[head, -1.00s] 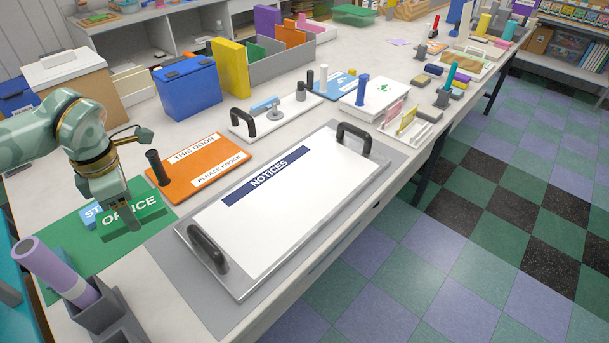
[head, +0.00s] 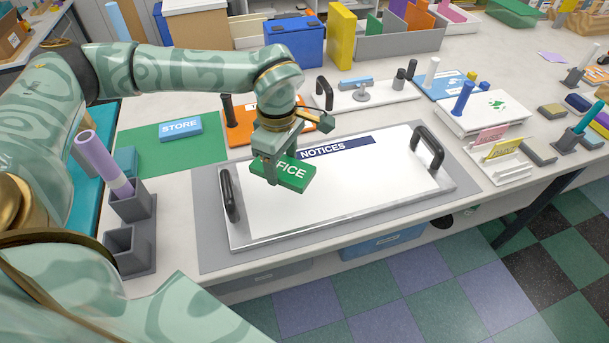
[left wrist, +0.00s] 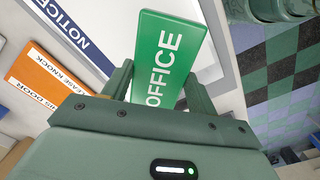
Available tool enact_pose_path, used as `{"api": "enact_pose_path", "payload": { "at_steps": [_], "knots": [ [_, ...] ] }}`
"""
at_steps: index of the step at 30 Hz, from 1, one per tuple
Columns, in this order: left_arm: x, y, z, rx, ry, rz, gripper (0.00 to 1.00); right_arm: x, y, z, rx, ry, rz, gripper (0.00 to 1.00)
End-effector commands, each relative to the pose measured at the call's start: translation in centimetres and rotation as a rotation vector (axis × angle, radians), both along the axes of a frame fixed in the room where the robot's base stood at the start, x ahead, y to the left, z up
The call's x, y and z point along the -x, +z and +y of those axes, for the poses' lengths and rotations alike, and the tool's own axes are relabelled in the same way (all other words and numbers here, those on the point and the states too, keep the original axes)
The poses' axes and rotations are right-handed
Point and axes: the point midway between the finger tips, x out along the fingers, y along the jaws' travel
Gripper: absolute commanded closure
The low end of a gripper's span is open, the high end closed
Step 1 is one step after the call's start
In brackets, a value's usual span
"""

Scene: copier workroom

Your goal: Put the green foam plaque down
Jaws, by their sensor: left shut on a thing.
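The green foam plaque (head: 290,173), lettered OFFICE, is in my left gripper (head: 272,172), which is shut on it. It hangs over the left part of the white NOTICES board (head: 360,185); whether it touches the board I cannot tell. In the left wrist view the plaque (left wrist: 168,58) sits between the two fingers (left wrist: 160,95), with its lettering facing the camera. The board has a dark blue NOTICES strip (head: 340,147) and a black handle at each end. My right gripper is not in view.
A green mat (head: 150,150) with a blue STORE plaque (head: 181,128) lies left of the board. An orange sign (head: 238,136) is behind my gripper. Grey holders (head: 130,205), one with a purple roll (head: 97,155), stand at the front left. The board's right half is clear.

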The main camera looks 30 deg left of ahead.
Motion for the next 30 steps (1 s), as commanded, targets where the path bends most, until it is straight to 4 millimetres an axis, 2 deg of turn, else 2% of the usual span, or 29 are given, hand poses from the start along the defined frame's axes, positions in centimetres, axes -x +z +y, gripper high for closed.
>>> {"api": "enact_pose_path", "payload": {
  "at_steps": [1, 3, 7, 14, 19, 30],
  "knots": [
    [-1.0, -1.6, -0.1, -0.001, 0.000, 0.005, 0.63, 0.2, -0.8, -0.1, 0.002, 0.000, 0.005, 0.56],
    [-2.2, -3.0, -0.1, 0.000, 0.001, 0.004, 0.63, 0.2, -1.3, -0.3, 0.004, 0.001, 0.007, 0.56],
    [-3.7, -4.7, -0.1, 0.000, 0.000, 0.002, 0.63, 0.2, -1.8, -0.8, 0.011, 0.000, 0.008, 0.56],
    [-4.9, -6.0, -0.1, 0.001, 0.001, 0.002, 0.63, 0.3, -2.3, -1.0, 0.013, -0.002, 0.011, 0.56],
    [-5.0, -9.0, 0.0, 0.000, -0.001, 0.003, 0.63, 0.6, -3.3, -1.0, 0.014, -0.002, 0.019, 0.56],
    [-4.9, -9.3, 0.0, 0.000, 0.000, 0.001, 0.63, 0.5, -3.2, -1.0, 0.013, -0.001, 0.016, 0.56]
  ]
}}
